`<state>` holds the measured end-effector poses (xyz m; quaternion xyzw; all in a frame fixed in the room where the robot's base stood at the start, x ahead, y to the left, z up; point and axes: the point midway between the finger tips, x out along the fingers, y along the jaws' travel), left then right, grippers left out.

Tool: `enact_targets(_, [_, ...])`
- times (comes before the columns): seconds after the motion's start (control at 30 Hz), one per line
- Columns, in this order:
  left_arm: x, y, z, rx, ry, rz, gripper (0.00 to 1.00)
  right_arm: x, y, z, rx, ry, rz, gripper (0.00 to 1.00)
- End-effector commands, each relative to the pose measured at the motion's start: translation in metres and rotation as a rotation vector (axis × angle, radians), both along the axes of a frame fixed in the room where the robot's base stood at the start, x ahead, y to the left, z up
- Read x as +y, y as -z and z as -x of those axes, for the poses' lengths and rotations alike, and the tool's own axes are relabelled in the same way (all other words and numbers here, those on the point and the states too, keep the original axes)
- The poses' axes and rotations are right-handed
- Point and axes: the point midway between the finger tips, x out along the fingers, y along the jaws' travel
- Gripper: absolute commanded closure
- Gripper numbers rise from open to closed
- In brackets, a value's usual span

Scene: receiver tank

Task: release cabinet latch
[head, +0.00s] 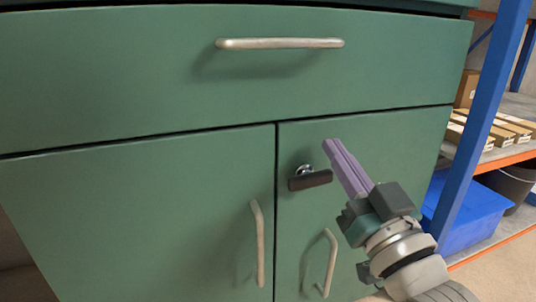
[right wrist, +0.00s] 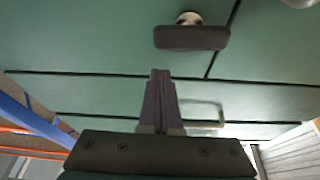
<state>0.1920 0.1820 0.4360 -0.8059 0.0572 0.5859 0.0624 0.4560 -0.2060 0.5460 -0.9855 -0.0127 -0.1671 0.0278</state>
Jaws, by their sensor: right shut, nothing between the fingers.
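The green cabinet (head: 130,215) has a dark latch handle (head: 310,180) on a round silver boss, near the upper left corner of its right door (head: 385,140). The latch lies nearly level, tilted slightly. My right gripper (head: 333,148) is shut and empty, its purple fingers pointing up and left, just right of and above the latch in the head view. In the right wrist view the latch (right wrist: 191,38) is at the top and the shut fingers (right wrist: 160,78) are below it, visibly apart from it. My left gripper is out of view.
A silver drawer handle (head: 280,43) is above. Two upright door handles, left (head: 257,243) and right (head: 331,262), are below. At the right stand a blue shelf post (head: 482,120), a blue bin (head: 470,210) and cardboard boxes (head: 500,128).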

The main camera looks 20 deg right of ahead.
Motion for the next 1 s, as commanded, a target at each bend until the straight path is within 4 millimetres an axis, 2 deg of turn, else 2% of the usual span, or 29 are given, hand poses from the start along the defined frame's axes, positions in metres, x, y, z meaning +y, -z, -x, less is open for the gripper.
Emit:
enact_targets(0.03, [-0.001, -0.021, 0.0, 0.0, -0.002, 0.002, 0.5, -0.001, -0.023, -0.003, -0.002, 0.0, 0.0, 1.0])
enact_targets(0.1, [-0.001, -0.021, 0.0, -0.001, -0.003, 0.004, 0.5, -0.002, -0.007, 0.015, 0.009, 0.0, -0.001, 1.0])
enact_targets(0.3, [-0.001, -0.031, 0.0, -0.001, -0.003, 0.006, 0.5, -0.004, 0.009, 0.058, 0.006, 0.0, 0.0, 1.0])
enact_targets(0.5, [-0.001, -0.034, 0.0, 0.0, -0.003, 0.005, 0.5, -0.005, 0.019, 0.084, 0.003, 0.0, 0.0, 1.0])
enact_targets(0.63, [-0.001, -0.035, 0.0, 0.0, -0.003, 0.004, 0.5, -0.006, 0.022, 0.091, 0.001, 0.0, 0.0, 1.0])
enact_targets(1.0, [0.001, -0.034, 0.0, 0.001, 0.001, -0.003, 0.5, -0.006, 0.022, 0.092, 0.0, 0.0, 0.0, 1.0])
